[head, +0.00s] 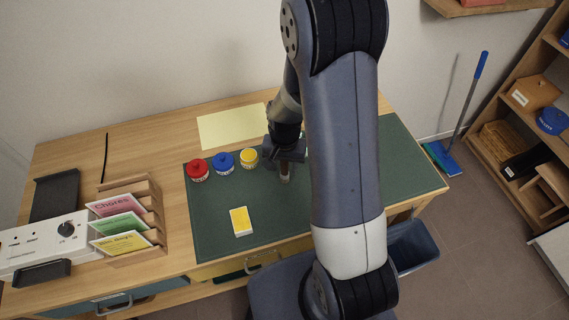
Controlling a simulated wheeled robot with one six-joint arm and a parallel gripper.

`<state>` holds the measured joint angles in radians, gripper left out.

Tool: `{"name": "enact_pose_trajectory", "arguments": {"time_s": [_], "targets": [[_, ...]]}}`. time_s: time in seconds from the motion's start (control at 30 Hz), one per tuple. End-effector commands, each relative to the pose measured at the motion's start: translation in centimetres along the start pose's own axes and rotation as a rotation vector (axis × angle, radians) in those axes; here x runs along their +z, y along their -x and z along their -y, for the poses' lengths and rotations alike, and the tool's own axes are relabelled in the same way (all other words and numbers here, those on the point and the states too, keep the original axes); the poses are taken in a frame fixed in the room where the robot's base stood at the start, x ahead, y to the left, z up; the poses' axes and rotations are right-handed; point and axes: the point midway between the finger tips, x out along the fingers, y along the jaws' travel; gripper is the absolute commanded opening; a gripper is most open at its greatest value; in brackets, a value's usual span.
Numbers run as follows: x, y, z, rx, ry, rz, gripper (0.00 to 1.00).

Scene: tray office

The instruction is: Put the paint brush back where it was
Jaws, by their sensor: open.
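I cannot make out the paint brush for certain. My gripper (285,176) is open and points down over the dark green mat (210,225), just right of the paint jars. A small pale piece shows at its fingertips; I cannot tell whether it is a finger or something else. A red jar (198,169), a blue jar (224,161) and a yellow jar (249,158) stand in a row along the mat's back left edge. My arm hides the middle and right part of the mat.
A yellow and white card (241,221) lies on the mat. A pale yellow sheet (230,126) lies behind the jars. A wooden card rack (150,205), a white device (45,245) and a thin black strip (105,158) are at left. A blue bin (414,245) stands below right.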

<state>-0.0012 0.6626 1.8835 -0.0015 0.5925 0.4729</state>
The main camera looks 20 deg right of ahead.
Motion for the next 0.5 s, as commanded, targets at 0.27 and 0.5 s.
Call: {"name": "enact_pose_trajectory", "arguments": {"time_s": [0.27,0.5], "targets": [[-0.1,1.7,0.1,-0.002,0.0,-0.004,0.43],[-0.1,6.2,0.1,-0.003,0.0,-0.007,0.43]]}}
